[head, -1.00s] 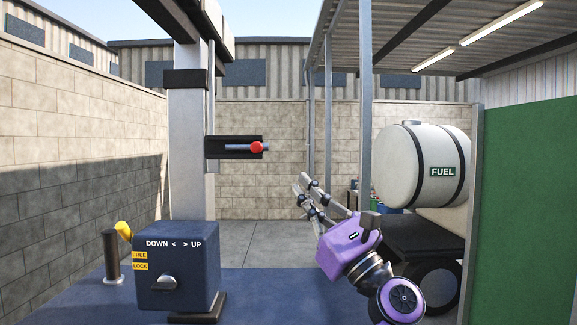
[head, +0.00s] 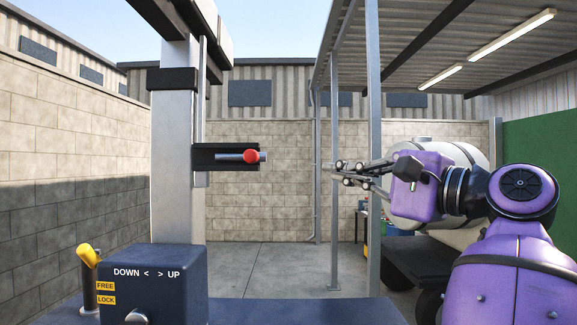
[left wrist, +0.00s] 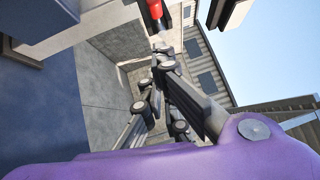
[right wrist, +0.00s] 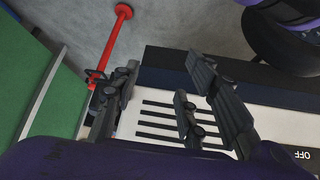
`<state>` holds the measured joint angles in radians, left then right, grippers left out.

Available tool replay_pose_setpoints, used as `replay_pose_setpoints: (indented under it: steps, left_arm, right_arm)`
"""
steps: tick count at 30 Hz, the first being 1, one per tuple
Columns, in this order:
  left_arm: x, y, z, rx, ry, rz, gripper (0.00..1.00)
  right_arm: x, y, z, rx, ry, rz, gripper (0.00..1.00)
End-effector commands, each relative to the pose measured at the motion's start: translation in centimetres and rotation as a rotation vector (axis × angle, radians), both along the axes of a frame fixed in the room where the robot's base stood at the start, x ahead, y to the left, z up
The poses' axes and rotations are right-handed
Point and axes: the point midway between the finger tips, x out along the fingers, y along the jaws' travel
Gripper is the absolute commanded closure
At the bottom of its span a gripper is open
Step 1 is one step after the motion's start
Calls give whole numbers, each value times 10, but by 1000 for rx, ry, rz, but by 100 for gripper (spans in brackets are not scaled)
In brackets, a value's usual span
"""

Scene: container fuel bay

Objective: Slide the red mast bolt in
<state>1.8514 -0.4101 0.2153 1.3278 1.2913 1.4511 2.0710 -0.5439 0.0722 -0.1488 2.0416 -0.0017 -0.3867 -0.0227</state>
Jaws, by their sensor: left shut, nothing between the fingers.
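The red mast bolt (head: 251,156) is a red knob on a grey rod. In the left wrist view the red knob (left wrist: 153,10) shows at the top, beyond the fingertips (left wrist: 162,55). My right gripper (right wrist: 160,85) has its fingers apart, with nothing between them; it is not in the head view.
A dark blue control box (head: 158,285) marked DOWN and UP, with a yellow-handled lever (head: 89,256), stands at lower left. A roof post (head: 373,130) is close behind my left gripper. A white tank (head: 470,150) stands behind my arm. A red pole (right wrist: 115,42) shows in the right wrist view.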

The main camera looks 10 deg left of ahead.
Motion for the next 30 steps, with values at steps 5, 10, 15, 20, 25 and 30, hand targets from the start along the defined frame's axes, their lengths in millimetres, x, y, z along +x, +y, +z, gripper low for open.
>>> replay_pose_setpoints:
  steps: [5,10,15,20,25,30]
  left_arm:
    - [8,13,2,0,1,3,100]
    - [25,40,8,0,-2,5,100]
    - [46,71,13,1,-3,5,100]
    - [53,96,16,1,-3,3,100]
    - [49,115,18,1,-2,2,100]
    - [48,121,18,1,0,1,100]
  right_arm:
    - [0,-1,4,0,-2,-1,60]
    - [6,0,13,0,-15,-2,60]
    - [12,0,21,3,-28,-4,60]
    - [15,0,28,4,-36,-6,60]
    - [16,1,31,7,-39,-7,60]
    - [9,0,29,6,-27,-9,60]
